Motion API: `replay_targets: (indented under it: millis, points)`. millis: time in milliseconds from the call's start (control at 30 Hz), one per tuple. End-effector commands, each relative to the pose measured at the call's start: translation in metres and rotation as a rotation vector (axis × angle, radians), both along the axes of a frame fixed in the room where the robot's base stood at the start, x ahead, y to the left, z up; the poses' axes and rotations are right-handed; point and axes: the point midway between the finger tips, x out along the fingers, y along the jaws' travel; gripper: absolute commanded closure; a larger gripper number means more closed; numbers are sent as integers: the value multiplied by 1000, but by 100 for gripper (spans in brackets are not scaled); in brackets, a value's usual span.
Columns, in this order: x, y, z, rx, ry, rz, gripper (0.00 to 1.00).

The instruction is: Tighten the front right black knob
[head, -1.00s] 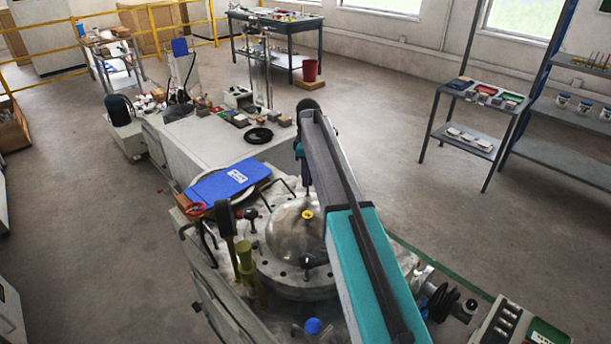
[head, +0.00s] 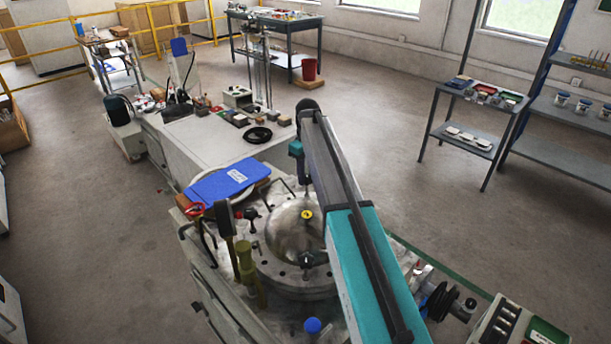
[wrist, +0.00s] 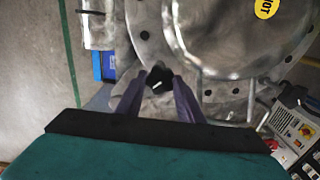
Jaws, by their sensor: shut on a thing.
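In the wrist view, my gripper (wrist: 158,92) has its two dark purple fingers closed on a small black knob (wrist: 159,76). The knob sits at the edge of a round metal flange (wrist: 150,22) with bolt holes. A light mark shows on the knob's top. In the head view, my teal and grey arm covers the right side of the machine and hides my gripper and this knob. Other black knobs stand on the machine there, one at the front (head: 307,259) and one at the left (head: 251,213), around a metal dome (head: 290,235).
A blue clipboard-like object (head: 228,182) lies at the machine's back left. Open floor lies to the right.

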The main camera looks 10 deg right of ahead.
Motion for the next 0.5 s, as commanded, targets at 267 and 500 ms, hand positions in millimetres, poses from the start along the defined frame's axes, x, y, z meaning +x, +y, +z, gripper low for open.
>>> replay_targets:
  millis: [267, 500]
  points:
    - [-4, -2, -2, -3, 11, -2, 89]
    - [-2, 0, -1, -1, 8, 0, 48]
